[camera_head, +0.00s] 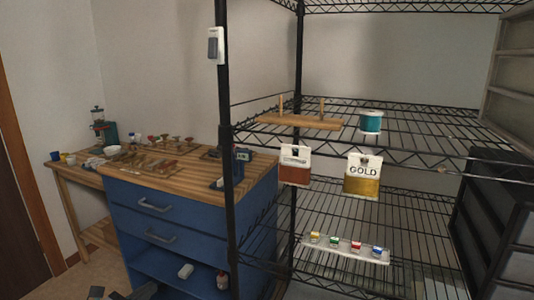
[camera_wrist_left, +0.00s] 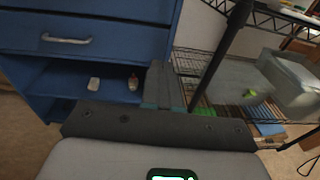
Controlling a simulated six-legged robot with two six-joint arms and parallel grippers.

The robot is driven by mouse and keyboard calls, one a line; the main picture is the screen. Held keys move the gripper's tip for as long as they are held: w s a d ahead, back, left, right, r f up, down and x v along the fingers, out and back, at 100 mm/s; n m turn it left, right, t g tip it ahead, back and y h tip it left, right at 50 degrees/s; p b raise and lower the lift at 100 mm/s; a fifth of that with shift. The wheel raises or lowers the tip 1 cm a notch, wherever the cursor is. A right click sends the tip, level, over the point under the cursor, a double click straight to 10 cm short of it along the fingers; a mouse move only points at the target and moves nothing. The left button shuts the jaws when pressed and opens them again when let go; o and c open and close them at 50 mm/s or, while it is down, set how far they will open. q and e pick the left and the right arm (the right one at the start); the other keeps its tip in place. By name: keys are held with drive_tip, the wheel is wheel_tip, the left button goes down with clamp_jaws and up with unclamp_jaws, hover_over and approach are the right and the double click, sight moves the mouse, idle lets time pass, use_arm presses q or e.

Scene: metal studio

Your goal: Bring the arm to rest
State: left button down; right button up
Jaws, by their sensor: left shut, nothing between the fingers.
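My left gripper (camera_head: 122,294) shows only as a dark shape at the bottom edge of the head view, in front of the blue cabinet (camera_head: 185,225). In the left wrist view the fingers of my left gripper (camera_wrist_left: 163,85) are together with nothing between them. They point toward the open lower shelf of the blue cabinet (camera_wrist_left: 95,65) and the black wire rack post (camera_wrist_left: 222,52) beside it. No touching is visible. My right gripper is in neither view.
A black wire rack (camera_head: 228,130) stands close on the right, holding a wooden peg board (camera_head: 300,121), a teal spool (camera_head: 371,122) and hanging bags. The cabinet's lower shelf holds a white item (camera_head: 186,271) and a bottle (camera_head: 222,281). A cluttered wooden bench (camera_head: 60,168) stands left.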

use_arm(q)
drive_tip(key=s+d+f+m+g+p, duration=0.4)
drive_tip(key=s+d+f+m+g, duration=0.15)
drive_tip(key=s+d, duration=0.3)
drive_tip(key=s+d+f+m+g+p, duration=0.45)
drive_tip(key=s+d+f+g, duration=0.2)
drive_tip(key=s, duration=0.25)
drive_tip(key=s+d+r+m+g+y+p, duration=0.1)
drive_tip(key=s+m+p, duration=0.3)
drive_tip(key=s+m, duration=0.4)
drive_tip(key=s+d+r+m+g+y+p, duration=0.2)
drive_tip(key=s+d+r+m+p, duration=0.1)
drive_tip(key=s+m, duration=0.5)
drive_tip(key=shift+s+d+m+y+p, duration=0.2)
drive_tip(key=shift+d+m+y+p, duration=0.25)
drive_tip(key=shift+m, duration=0.75)
drive_tip(key=shift+d, duration=0.1)
